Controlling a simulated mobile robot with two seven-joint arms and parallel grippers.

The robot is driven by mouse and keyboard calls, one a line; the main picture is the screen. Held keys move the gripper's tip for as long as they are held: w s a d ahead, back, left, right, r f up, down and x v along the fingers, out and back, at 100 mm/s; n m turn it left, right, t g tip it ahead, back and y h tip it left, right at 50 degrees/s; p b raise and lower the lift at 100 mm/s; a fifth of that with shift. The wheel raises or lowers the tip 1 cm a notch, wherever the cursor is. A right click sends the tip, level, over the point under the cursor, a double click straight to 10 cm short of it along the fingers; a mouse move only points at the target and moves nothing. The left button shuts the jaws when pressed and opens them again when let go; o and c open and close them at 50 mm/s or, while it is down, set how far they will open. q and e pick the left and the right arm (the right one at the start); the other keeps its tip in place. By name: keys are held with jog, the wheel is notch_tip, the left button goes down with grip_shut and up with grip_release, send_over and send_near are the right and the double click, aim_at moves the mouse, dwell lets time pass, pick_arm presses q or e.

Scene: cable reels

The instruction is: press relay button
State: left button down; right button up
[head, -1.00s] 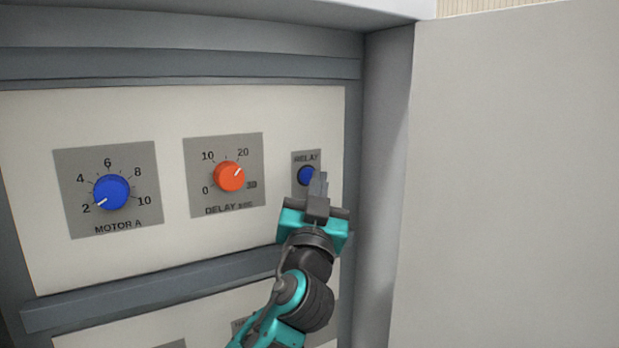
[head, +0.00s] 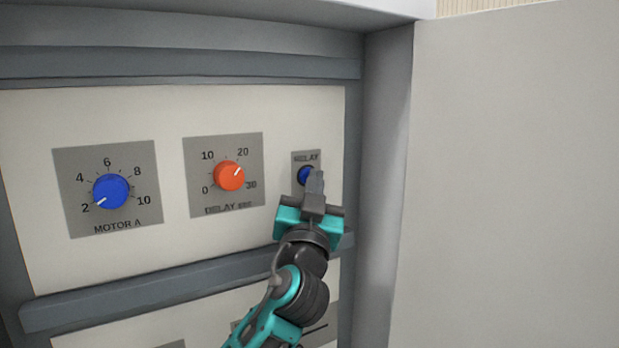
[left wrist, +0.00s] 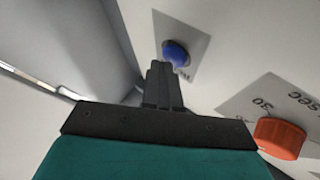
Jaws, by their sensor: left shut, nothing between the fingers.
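The blue relay button (head: 304,174) sits on a small grey plate labelled RELAY, at the right of the white panel. My left gripper (head: 315,178) is shut and empty. In the head view its fingertips overlap the right part of the button. In the left wrist view the blue button (left wrist: 176,53) shows just beyond and to the right of the shut fingertips (left wrist: 160,66). I cannot tell whether the fingertips touch it. My right gripper is in neither view.
An orange DELAY knob (head: 229,176) is left of the relay plate, and a blue MOTOR A knob (head: 111,192) is further left. A grey rail (head: 150,289) runs below the panel. The cabinet side wall and open door (head: 510,180) stand at the right.

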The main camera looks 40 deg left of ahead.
pick_arm(q)
jog(key=shift+w+a, duration=0.1)
jog(key=shift+a, duration=0.1)
dwell(0.3)
jog(key=shift+d, duration=0.1)
jog(key=shift+s+d, duration=0.35)
jog(key=shift+d, duration=0.35)
jog(key=shift+s+d+b, duration=0.2)
jog(key=shift+s+d, duration=0.1)
jog(key=shift+d, duration=0.45)
jog(key=shift+s+d+b, duration=0.25)
jog(key=shift+s+d, duration=0.1)
jog(key=shift+d, duration=0.45)
jog(key=shift+s+d+b, duration=0.2)
jog(key=shift+s+d, duration=0.1)
jog(key=shift+d, duration=0.45)
